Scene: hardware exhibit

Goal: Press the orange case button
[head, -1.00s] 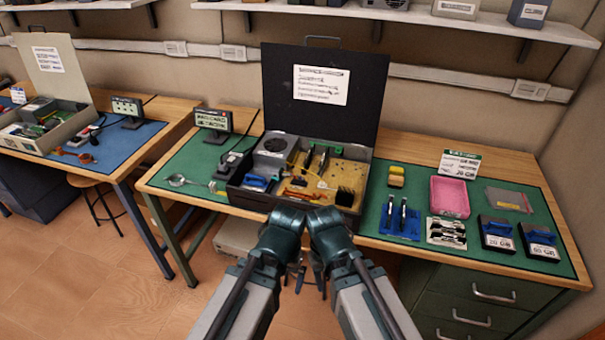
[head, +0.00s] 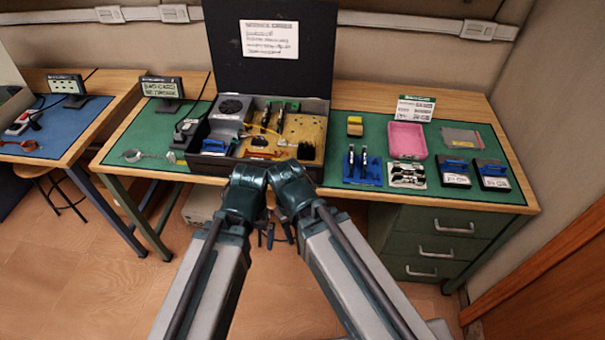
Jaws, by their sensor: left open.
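The black open case (head: 216,161) stands on the green mat in the middle of the bench, its lid upright with a white notice. Inside are a fan, dark upright parts, a tan board and small orange pieces (head: 259,142). At this size I cannot tell whether one of them is the orange button. My two forearms meet just in front of the case. My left gripper (head: 268,238) hangs low between them, open and small in view, below the bench edge and apart from the case. My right gripper (head: 286,230) is close beside it, partly hidden by my arm.
A small display (head: 161,88) stands left of the case. To the right are a pink tray (head: 407,141), a blue holder (head: 362,172), a yellow block (head: 355,126) and black boxes (head: 454,172). Green drawers (head: 438,225) fill the bench's right underside. A second bench stands left.

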